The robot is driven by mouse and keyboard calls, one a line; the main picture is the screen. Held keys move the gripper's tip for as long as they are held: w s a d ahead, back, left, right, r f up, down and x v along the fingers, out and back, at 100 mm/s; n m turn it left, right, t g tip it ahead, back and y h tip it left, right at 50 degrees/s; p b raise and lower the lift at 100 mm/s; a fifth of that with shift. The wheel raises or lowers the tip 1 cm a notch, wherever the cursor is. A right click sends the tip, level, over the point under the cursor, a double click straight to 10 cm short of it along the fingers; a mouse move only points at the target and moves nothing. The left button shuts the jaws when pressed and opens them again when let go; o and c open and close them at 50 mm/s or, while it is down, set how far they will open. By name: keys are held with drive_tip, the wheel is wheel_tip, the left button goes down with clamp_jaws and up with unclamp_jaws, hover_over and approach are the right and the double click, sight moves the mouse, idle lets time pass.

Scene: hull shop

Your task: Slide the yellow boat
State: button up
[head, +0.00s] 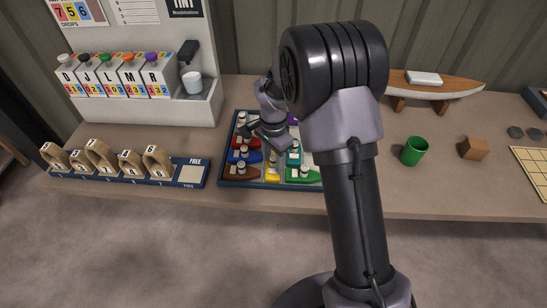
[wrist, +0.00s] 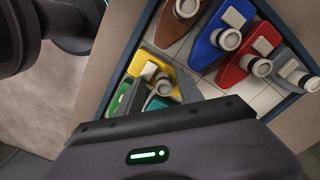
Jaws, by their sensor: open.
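The yellow boat (head: 273,172) sits in the blue-rimmed tray (head: 222,184), at the near edge between a brown boat and a green boat. In the wrist view the yellow boat (wrist: 140,66) has a white cabin and a round funnel, and part of its hull is hidden behind my gripper. My gripper (head: 266,133) is over the middle of the tray, beyond the yellow boat. Its dark housing (wrist: 165,140) fills the bottom of the wrist view.
Brown (wrist: 178,20), blue (wrist: 222,40), red and grey boats crowd the tray, with pale free cells (wrist: 183,52) between. A teal boat (head: 293,156) lies beside my gripper. A numbered rack (head: 130,176) stands left, a green cup (head: 413,151) right. My arm hides the tray's right side.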

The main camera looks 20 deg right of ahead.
sight(273, 158)
wheel_tip(273, 158, up, 17)
drive_tip(key=p, duration=0.6)
drive_tip(key=shift+r+p, duration=0.2)
drive_tip(key=shift+p, duration=0.1)
drive_tip(key=shift+w, duration=0.1)
drive_tip(key=s+a+r+n+t+y+b, duration=0.1)
drive_tip(key=s+a+r+n+t, duration=0.2)
drive_tip(key=s+r, duration=0.85)
drive_tip(key=s+n+t+y, duration=0.1)
drive_tip(key=s+n, duration=0.4)
drive_tip(key=s, duration=1)
drive_tip(key=shift+a+t+b, duration=0.35)
drive_tip(key=shift+a+t, duration=0.1)
drive_tip(key=shift+t, duration=0.45)
